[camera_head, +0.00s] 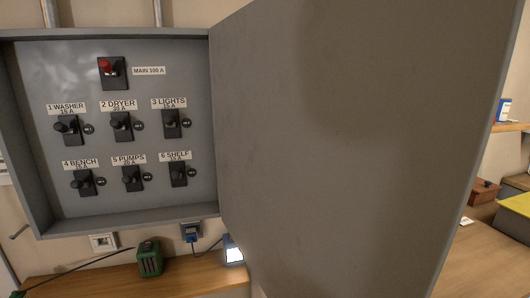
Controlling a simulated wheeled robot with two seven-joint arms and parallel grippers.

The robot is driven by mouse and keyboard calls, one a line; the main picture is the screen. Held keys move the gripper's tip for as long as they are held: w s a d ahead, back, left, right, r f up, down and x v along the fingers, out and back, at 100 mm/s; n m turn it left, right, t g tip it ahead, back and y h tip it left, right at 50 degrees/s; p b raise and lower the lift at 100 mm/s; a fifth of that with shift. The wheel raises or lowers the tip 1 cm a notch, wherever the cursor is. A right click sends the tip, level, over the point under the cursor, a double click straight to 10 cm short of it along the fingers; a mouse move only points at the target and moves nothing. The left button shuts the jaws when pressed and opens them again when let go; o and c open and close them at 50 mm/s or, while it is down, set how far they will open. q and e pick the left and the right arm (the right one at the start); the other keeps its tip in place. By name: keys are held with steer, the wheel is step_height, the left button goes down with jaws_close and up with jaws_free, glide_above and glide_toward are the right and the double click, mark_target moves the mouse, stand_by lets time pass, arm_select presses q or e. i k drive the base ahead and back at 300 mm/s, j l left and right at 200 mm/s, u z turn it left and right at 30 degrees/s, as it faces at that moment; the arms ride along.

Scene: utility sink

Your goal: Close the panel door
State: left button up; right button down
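The panel door (345,140) is a large grey sheet that stands wide open on the right. Its hinge side meets the right edge of the grey panel box (120,225). Inside the box is a main switch (112,73) with a red tip, labelled MAIN 100 A. Below it are two rows of black breaker switches (121,126) with white labels such as 2 DRYER and 5 PUMPS. Neither of my grippers shows in the head view, so I see nothing touching the door.
Below the box, a wooden shelf (190,279) holds a green device (150,259) and a small lit screen (234,252). A wall outlet (103,242) is above it. At right, behind the door, are a wooden surface (490,262), a brown box (484,191) and a yellow-topped item (516,206).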

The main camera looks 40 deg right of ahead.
mark_target(352, 137)
steer(key=k+l+z, duration=0.1)
steer(key=l+z, duration=0.55)
steer(key=l, duration=0.15)
steer(key=l+u, duration=0.45)
steer(key=k+l+u, duration=0.1)
steer(key=l+u, duration=0.35)
